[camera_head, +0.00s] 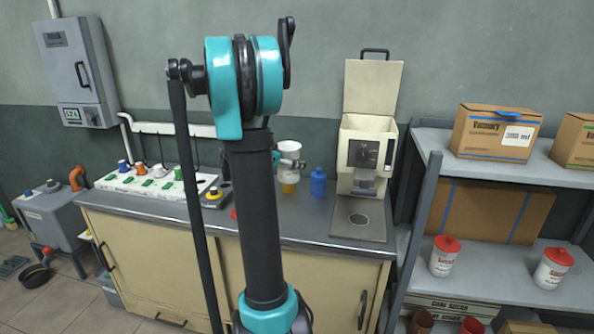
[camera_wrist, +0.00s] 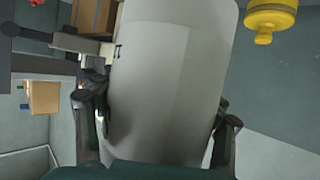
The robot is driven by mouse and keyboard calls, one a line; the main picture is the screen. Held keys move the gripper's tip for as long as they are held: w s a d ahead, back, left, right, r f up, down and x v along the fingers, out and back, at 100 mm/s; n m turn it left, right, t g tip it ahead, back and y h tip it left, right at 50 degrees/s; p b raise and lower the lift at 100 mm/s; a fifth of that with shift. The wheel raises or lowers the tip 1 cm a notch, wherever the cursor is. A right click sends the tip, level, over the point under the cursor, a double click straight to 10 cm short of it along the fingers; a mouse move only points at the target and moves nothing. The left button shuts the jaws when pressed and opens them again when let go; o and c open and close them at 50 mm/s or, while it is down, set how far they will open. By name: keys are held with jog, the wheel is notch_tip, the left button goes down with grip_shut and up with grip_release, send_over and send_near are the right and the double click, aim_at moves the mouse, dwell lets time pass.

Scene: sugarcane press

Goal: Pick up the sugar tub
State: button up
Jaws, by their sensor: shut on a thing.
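A white tub (camera_head: 289,147) is held above the counter, just beyond my arm in the head view. In the wrist view its plain white side (camera_wrist: 175,70) fills the middle, between the two fingers. My gripper (camera_head: 290,163) is shut on it; the fingers press on both sides in the wrist view (camera_wrist: 160,118). Two white tubs with red lids stand on the right rack, one on the left (camera_head: 442,262) and one on the right (camera_head: 550,274).
The counter (camera_head: 315,222) holds a blue bottle (camera_head: 318,182), a beige dispenser (camera_head: 366,160) and a white panel with coloured knobs (camera_head: 150,183). A yellow object (camera_head: 287,187) is below the held tub. The rack (camera_head: 490,168) with cardboard boxes (camera_head: 495,131) stands at right.

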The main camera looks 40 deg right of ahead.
jog(key=shift+r, duration=2.4)
jog(key=shift+r, duration=0.1)
